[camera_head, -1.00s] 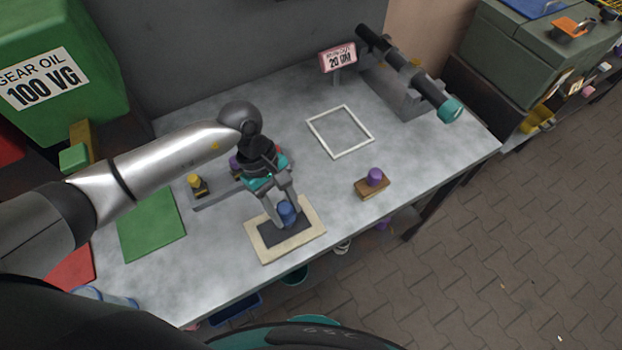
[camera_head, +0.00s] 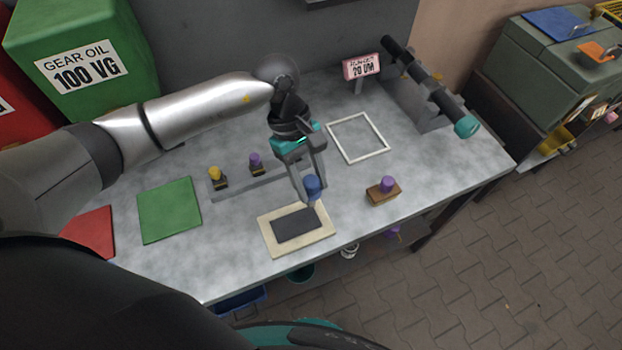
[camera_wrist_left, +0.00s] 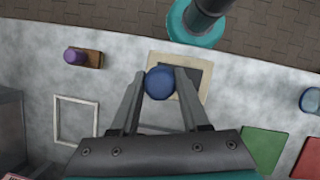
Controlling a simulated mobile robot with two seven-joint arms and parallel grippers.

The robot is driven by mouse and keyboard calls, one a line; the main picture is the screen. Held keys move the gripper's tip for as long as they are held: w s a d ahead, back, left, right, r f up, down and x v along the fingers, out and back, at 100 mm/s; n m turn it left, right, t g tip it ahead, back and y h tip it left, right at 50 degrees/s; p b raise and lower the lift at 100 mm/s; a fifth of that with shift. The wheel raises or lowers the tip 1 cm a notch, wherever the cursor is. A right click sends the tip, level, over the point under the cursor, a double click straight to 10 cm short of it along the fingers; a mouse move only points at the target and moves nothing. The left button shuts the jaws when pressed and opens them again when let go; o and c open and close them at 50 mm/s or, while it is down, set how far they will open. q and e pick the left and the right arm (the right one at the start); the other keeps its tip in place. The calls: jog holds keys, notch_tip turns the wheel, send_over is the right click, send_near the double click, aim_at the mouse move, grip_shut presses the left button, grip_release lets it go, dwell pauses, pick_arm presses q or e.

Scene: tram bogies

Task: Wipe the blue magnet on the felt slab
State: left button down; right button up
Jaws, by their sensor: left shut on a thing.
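The blue magnet (camera_head: 312,187) is a short blue cylinder. My left gripper (camera_head: 309,190) is shut on it; in the left wrist view the magnet (camera_wrist_left: 159,83) sits between the two fingertips. The felt slab (camera_head: 296,226) is a dark grey rectangle in a beige border, lying on the grey bench near its front edge. The magnet appears above the slab's far right corner, apart from the dark felt. The felt (camera_wrist_left: 193,76) also shows in the left wrist view, partly hidden behind the magnet and a finger. My right gripper is not in view.
A purple magnet on a brown block (camera_head: 382,194) stands right of the slab. Behind are a rail (camera_head: 230,184) with yellow and purple pieces, and an empty white frame (camera_head: 358,138). A green mat (camera_head: 169,209) lies left. The bench between slab and mat is clear.

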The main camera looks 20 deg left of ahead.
pick_arm(q)
jog(key=shift+w+d+r, duration=0.1)
jog(key=shift+w, duration=0.05)
notch_tip(320, 180, up, 8)
jog(key=p, duration=0.4)
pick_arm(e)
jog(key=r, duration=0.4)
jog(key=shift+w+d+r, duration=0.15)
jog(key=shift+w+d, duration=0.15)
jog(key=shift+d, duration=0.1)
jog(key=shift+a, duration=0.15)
